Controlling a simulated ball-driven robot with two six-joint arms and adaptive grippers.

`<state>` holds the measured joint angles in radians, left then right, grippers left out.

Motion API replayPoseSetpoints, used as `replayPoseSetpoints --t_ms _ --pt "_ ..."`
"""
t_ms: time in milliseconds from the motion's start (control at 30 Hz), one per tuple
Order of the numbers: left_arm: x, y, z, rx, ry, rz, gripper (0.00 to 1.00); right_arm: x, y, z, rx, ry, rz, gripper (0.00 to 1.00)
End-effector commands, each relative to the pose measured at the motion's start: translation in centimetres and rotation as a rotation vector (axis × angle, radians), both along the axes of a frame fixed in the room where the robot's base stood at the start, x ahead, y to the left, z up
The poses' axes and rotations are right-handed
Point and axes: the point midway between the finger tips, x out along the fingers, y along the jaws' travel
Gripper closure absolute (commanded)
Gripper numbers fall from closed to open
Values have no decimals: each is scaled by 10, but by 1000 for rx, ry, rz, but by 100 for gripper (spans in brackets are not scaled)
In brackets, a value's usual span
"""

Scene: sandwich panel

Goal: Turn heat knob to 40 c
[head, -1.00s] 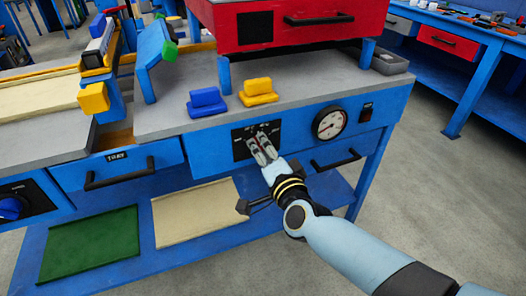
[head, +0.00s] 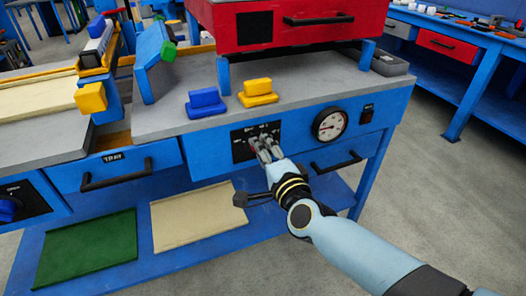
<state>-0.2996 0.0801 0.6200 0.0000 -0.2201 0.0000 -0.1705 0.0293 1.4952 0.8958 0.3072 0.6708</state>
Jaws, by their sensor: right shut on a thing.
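The heat knob sits on a black panel (head: 240,150) on the blue front of the bench. The knob itself is mostly hidden behind my right gripper's fingers. My right gripper (head: 262,147) reaches in from the lower right and is shut on the knob. The knob's pointer and the setting it marks are too small and covered to read. A round white dial gauge (head: 330,124) with a needle is to the right of the panel. My left gripper is not in view.
A drawer handle (head: 336,163) lies just below the gauge, close to my right wrist. Blue (head: 206,103) and yellow (head: 258,93) blocks stand on the bench top above the panel. Another blue knob (head: 8,210) is at far left.

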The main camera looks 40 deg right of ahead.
Motion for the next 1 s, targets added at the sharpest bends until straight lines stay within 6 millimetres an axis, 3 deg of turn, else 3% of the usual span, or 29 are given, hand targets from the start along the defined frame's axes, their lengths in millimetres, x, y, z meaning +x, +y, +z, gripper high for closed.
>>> replayPoseSetpoints --t_ms 133,167,300,667,1000 --pt "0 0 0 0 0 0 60 0 0 0 -1 0 0 98" --pt "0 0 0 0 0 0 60 0 0 0 -1 0 0 62" --pt "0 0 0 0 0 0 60 0 0 0 -1 0 0 44" --pt "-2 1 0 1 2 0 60 -6 2 0 -1 1 0 43" --pt "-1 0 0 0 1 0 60 -73 17 4 0 3 -1 43"
